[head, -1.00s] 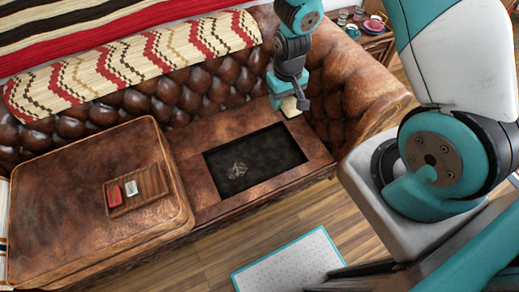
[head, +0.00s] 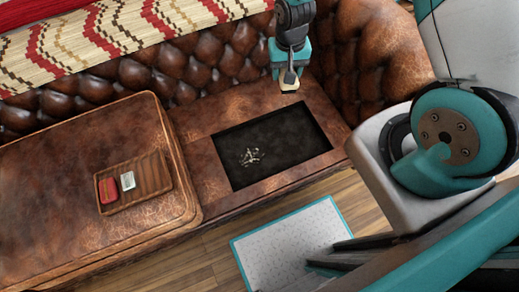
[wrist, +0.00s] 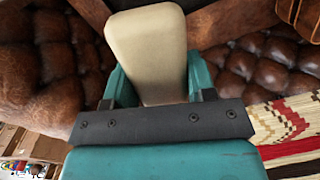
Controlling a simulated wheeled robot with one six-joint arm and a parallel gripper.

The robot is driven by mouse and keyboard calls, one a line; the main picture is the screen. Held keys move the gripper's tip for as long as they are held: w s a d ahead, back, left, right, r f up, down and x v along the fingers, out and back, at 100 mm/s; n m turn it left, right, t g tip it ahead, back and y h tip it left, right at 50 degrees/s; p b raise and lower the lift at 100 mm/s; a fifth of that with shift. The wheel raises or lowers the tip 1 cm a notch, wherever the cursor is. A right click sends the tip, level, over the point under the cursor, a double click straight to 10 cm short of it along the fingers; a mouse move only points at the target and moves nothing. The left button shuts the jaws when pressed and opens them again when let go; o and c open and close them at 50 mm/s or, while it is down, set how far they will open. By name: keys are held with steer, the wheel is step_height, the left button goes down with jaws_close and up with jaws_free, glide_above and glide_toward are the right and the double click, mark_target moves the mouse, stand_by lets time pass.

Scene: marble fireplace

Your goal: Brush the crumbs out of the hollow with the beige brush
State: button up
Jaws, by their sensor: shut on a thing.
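The hollow (head: 298,146) is a dark rectangular recess in the brown leather seat of the sofa. Pale crumbs (head: 250,156) lie in a small heap in its left part. My gripper (head: 289,75) is above the back edge of the hollow, near the sofa back. It is shut on the beige brush (wrist: 147,48), which fills the space between the teal fingers in the wrist view. In the head view the brush (head: 289,87) points down below the fingers, apart from the crumbs. Its bristles cannot be made out.
A wooden tray (head: 151,189) with a red item (head: 109,190) and a white item (head: 127,180) sits on the leather cushion (head: 62,165) at left. The tufted backrest (head: 205,60) rises behind the hollow. A white, teal-edged mat (head: 290,248) lies on the floor in front.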

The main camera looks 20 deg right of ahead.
steer(key=a+f+m+b, duration=0.2)
steer(key=f+m+b, duration=0.1)
steer(key=f+b, duration=1)
steer(key=a+f+m+b, duration=0.3)
steer(key=f+m+b, duration=0.1)
steer(key=f+b, duration=1)
steer(key=a+f+m+b, duration=0.2)
steer(key=f+m+b, duration=0.1)
steer(key=f+b, duration=1.1)
step_height(320, 180, down, 2)
steer(key=shift+a+f+m, duration=0.1)
steer(key=shift+a+m, duration=0.2)
steer(key=shift+d, duration=0.1)
